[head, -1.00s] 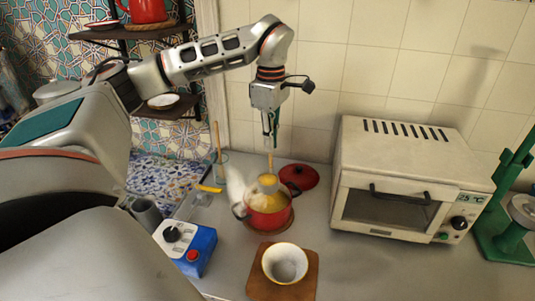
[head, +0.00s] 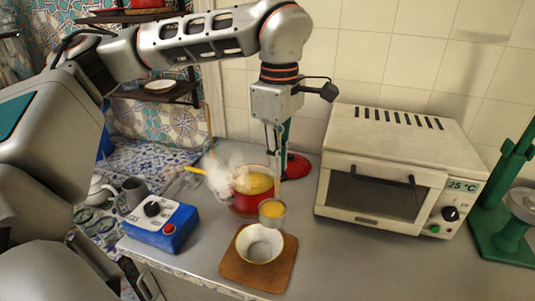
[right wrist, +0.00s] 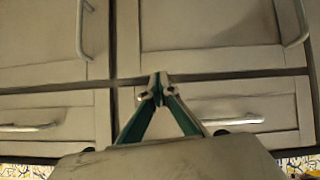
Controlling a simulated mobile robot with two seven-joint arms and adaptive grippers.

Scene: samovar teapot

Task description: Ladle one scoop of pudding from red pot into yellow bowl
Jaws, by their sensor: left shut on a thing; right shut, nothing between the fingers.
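My left gripper (head: 277,138) hangs from above and is shut on the upright handle of the ladle (head: 271,222). The ladle cup is full of yellow pudding and hangs in front of the red pot (head: 249,206), at its right front side, just behind the bowl. The red pot holds yellow pudding (head: 255,184) and steam rises at its left. The yellow bowl (head: 259,244), pale inside with a yellow rim, stands on a square wooden board (head: 283,275) and looks empty. My right gripper (right wrist: 160,92) is shut and empty, before cabinet fronts in the right wrist view.
A red lid (head: 297,166) lies behind the pot. A white toaster oven (head: 392,165) stands to the right. A blue box with knobs (head: 163,225) stands to the left. Drawers with handles (right wrist: 232,121) face my right gripper. The counter right of the board is clear.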

